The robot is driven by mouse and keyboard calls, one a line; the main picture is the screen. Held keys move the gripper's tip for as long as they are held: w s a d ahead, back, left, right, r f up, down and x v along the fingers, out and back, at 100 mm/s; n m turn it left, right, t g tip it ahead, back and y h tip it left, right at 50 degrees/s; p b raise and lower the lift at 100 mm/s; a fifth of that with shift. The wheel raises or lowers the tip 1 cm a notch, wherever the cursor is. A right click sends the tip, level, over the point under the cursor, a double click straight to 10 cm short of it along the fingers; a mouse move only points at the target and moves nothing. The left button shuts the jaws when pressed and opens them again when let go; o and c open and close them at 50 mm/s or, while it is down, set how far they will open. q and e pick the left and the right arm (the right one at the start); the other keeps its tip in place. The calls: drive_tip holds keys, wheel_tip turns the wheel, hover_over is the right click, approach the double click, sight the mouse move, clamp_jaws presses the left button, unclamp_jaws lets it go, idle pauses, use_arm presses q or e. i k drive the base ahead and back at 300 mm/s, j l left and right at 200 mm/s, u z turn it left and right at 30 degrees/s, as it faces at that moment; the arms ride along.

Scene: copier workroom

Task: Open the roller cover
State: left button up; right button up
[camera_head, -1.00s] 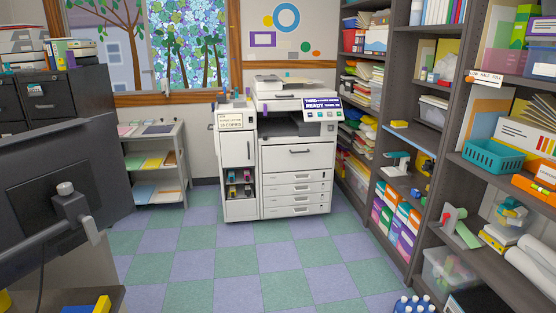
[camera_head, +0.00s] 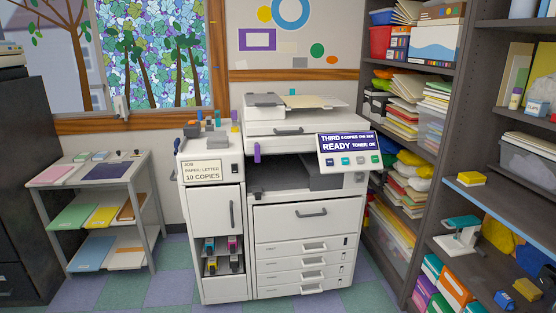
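A white copier (camera_head: 290,190) stands against the back wall. The roller cover cannot be told apart for certain at this distance. The copier's upper lid has a dark handle (camera_head: 288,131) and a sheet on top. A purple tab (camera_head: 257,152) sits at the left of the dark output opening (camera_head: 290,178). A large front panel with a handle (camera_head: 311,212) is shut above several drawers. Neither of my grippers is in view.
A grey shelf table (camera_head: 100,200) with coloured paper stands left of the copier. A dark cabinet (camera_head: 28,190) is at the left edge. Tall dark shelves (camera_head: 440,150) full of supplies stand close on the right. The visible checkered floor (camera_head: 150,290) in front is clear.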

sight(269, 98)
drive_tip(key=i+l, duration=0.1)
drive_tip(key=i, duration=2.45)
drive_tip(key=i+j+u, duration=0.05)
drive_tip(key=j, duration=0.05)
